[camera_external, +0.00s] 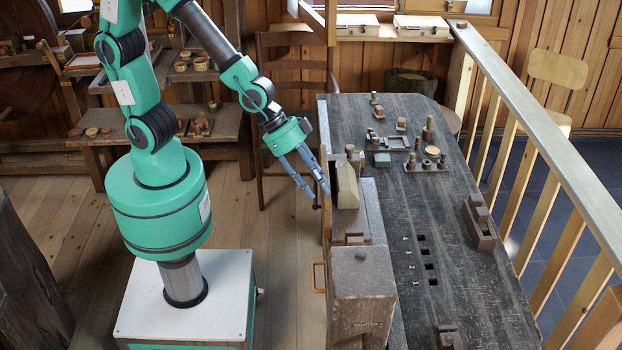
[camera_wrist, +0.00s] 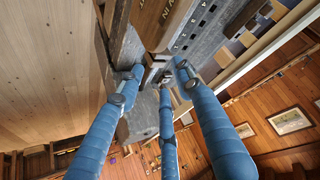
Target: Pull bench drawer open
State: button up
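The dark workbench (camera_external: 460,225) stands right of my arm in the external view. In the wrist view my gripper (camera_wrist: 160,85) has three fingers apart around a small dark fitting (camera_wrist: 158,66) on the bench side. I cannot tell whether they touch it. The drawer front is not clearly visible.
A grey block (camera_external: 362,300) sits on the bench's near left corner. A wooden railing (camera_external: 540,130) runs along the right. The floor (camera_external: 285,240) between my base and the bench is clear.

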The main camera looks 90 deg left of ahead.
jog(key=d+f+m+p, duration=0.1)
jog(key=d+f+p, duration=0.1)
jog(key=d+f, duration=0.7)
jog(key=m+t+y, duration=0.4)
jog(key=m+t, duration=0.3)
jog(key=m, duration=0.2)
send_near(312, 274)
jog(key=s+d+f, duration=0.1)
jog(key=d+f, duration=0.1)
jog(key=d, duration=0.1)
jog(key=s+a+m, duration=0.1)
jog(key=s+a+t, duration=0.1)
jog(key=s+a+m+t+b, duration=0.1)
jog(key=a, duration=0.1)
jog(key=shift+a+m, duration=0.15)
jog(key=shift+m, duration=0.15)
jog(key=shift+w, duration=0.2)
jog(key=shift+b+x, duration=0.95)
jog(key=shift+x, duration=5.75)
jog(key=shift+f, duration=0.1)
